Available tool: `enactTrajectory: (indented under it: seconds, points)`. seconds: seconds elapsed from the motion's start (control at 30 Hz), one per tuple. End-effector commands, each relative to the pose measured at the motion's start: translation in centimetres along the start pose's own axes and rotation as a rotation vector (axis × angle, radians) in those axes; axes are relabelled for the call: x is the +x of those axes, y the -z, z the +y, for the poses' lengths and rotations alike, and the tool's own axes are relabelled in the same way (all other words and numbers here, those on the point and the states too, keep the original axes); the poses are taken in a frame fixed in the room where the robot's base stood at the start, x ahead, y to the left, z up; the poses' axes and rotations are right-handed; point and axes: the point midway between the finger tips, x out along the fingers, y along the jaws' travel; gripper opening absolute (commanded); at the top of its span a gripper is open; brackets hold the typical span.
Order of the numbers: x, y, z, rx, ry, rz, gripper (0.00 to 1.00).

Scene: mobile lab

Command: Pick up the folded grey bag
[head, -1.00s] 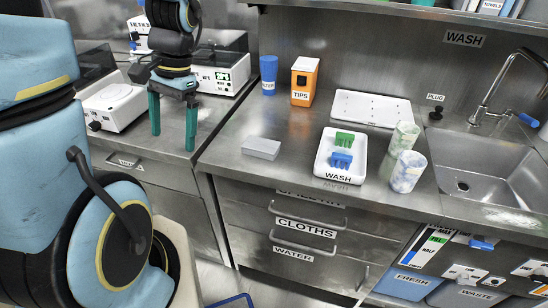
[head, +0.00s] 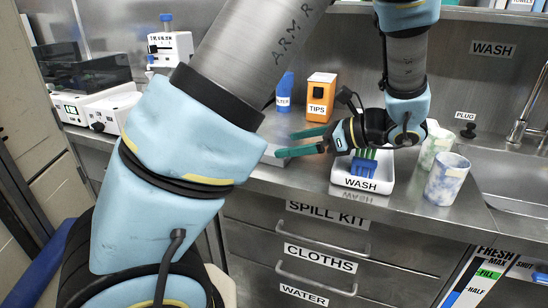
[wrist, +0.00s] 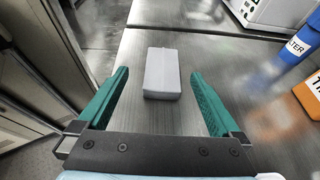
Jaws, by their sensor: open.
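The folded grey bag (wrist: 162,73) is a small, flat light-grey block lying on the steel counter, seen whole in the wrist view. It lies ahead of and between my two green fingers there, with clear room on both sides. In the head view only part of the grey bag (head: 272,158) shows, the rest hidden behind my arm. My gripper (head: 285,143) is open and empty, its fingers pointing left over the counter near the bag. I cannot tell the exact height of the fingertips above the counter.
A white WASH tray (head: 345,186) with blue and green items stands right of the bag, partly behind my wrist. Two marbled cups (head: 447,180) stand further right, by the sink. A blue FILTER cup (wrist: 296,47) and orange TIPS box (head: 320,95) stand behind. Counter around the bag is clear.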

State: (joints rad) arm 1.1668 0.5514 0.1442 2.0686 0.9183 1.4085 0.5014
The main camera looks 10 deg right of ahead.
Motion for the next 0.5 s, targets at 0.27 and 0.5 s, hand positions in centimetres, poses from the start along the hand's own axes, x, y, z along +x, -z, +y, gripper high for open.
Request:
enactTrajectory:
  seconds: [0.27,0.5]
  points:
    - [2.4,0.2,-0.1,0.000,-0.003,0.000,1.00]
    - [5.9,0.7,-0.5,-0.001,-0.005,0.000,1.00]
